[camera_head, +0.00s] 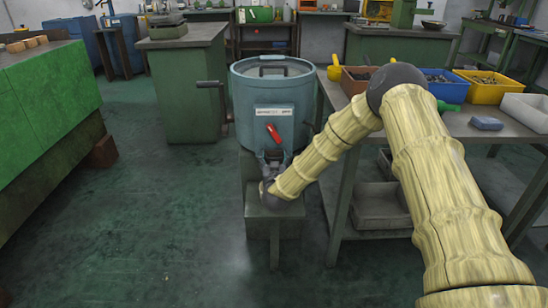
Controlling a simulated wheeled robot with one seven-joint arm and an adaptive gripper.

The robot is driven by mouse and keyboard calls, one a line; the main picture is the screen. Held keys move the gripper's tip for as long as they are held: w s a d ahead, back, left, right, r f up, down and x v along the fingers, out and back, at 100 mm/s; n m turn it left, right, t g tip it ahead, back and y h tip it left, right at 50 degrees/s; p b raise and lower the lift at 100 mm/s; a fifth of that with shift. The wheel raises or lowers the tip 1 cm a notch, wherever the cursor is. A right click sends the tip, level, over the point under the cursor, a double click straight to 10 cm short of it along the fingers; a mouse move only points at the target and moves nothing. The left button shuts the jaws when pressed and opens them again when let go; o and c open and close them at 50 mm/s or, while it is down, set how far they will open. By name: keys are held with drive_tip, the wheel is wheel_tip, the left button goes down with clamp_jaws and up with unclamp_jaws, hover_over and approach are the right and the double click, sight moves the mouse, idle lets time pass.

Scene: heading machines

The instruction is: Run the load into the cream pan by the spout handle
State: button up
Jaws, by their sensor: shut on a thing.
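A blue-grey drum (240,100) stands upright at the centre, with a white label, a red lever (273,133) and a crank on its left side. A metal spout (274,158) is low on its front. My gripper (272,184) is right at the spout, above a grey-green stand (262,222). It is shut on the spout handle, which my gripper and wrist mostly hide. No load shows at the spout. I cannot make out a cream pan under the spout; a pale bin (527,108) stands on the bench at the right.
A bench (348,185) with red, blue and yellow bins stands close on the right, partly behind my arm. Grey trays (380,207) lie on its lower shelf. The floor (150,225) between is clear.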

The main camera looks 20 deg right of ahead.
drive_tip(key=v, duration=0.2)
drive_tip(key=shift+s+a+p, duration=0.2)
drive_tip(key=shift+s+p, duration=0.15)
drive_tip(key=o, duration=1.3)
drive_tip(key=shift+c, duration=0.2)
drive_tip(key=v, duration=1)
drive_tip(key=shift+s+f, duration=0.15)
drive_tip(key=shift+s, duration=0.1)
drive_tip(key=shift+s+a, duration=0.15)
drive_tip(key=shift+s, duration=0.5)
